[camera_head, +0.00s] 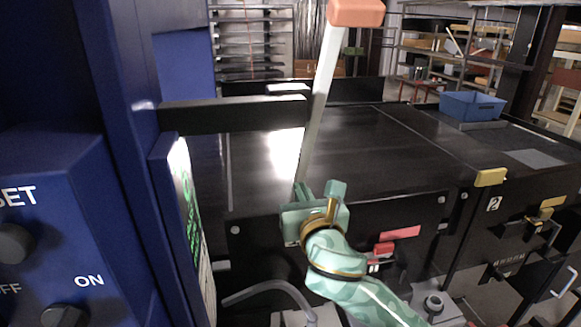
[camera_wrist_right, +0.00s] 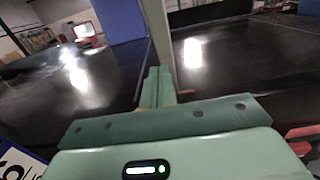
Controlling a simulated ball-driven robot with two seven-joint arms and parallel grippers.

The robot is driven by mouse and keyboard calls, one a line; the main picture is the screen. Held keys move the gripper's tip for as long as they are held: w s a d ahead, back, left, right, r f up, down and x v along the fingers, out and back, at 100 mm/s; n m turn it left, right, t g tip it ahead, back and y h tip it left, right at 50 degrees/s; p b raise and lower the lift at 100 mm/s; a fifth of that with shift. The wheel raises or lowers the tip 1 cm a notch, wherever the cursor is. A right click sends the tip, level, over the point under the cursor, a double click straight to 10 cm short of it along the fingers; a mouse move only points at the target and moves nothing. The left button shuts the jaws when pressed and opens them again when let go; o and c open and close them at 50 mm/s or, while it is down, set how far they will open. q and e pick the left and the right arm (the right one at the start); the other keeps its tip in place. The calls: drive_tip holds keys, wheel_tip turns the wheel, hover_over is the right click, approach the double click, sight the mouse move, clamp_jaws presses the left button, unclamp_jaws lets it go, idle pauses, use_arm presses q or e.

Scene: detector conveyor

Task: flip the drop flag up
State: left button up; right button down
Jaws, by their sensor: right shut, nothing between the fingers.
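The drop flag looks to be the pale bar (camera_head: 321,95) with an orange block (camera_head: 356,12) at its top. It stands up from near the front edge of the conveyor and leans a little to the right. My right gripper (camera_head: 318,194) is shut and empty close to the bar's lower end. It hides the bar's foot, and I cannot tell whether they touch. In the right wrist view the bar (camera_wrist_right: 158,35) rises just beyond the shut fingers (camera_wrist_right: 156,84). My left gripper is out of view.
The dark conveyor top (camera_head: 390,150) extends behind my gripper. A blue detector housing (camera_head: 60,150) with knobs stands close on the left, with a black arm (camera_head: 235,114) reaching out from it. A red piece (camera_head: 400,233) is on the front face. A blue bin (camera_head: 472,105) sits at the back right.

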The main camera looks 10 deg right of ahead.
drive_tip(key=shift+s+d, duration=0.1)
drive_tip(key=shift+d, duration=0.1)
drive_tip(key=shift+d+r, duration=0.1)
hover_over(292, 190)
drive_tip(key=w, duration=0.1)
drive_tip(key=shift+d+r, duration=0.1)
drive_tip(key=shift+d, duration=0.05)
idle(0.5)
